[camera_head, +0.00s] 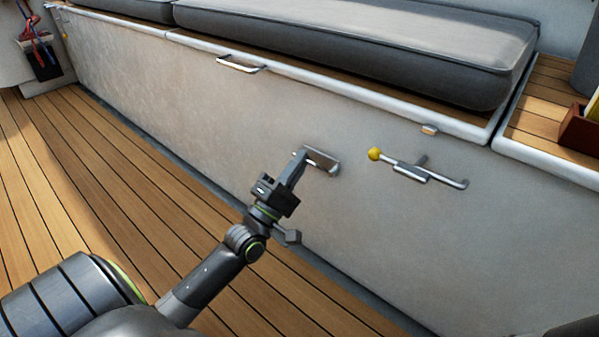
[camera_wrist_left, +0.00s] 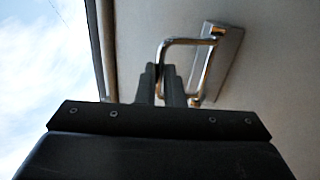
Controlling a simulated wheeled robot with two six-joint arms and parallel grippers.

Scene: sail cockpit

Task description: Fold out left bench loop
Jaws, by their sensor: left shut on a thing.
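The bench loop is a small shiny metal loop (camera_wrist_left: 187,42) hinged on a rectangular metal plate (camera_wrist_left: 226,62) on the pale bench wall. In the head view the plate (camera_head: 325,162) sits mid-wall, below the cushion. In the left wrist view the loop stands away from its plate. My left gripper (camera_head: 299,160) is at the loop, and its dark fingers (camera_wrist_left: 166,82) are shut on the loop's outer bar. The fingers hide part of the bar. My right gripper is not in view.
A metal latch handle with a yellow knob (camera_head: 375,154) is on the wall right of the loop. A metal grab handle (camera_head: 241,63) is higher up, under the grey cushion (camera_head: 370,40). The wooden deck (camera_head: 110,190) in front of the bench is clear.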

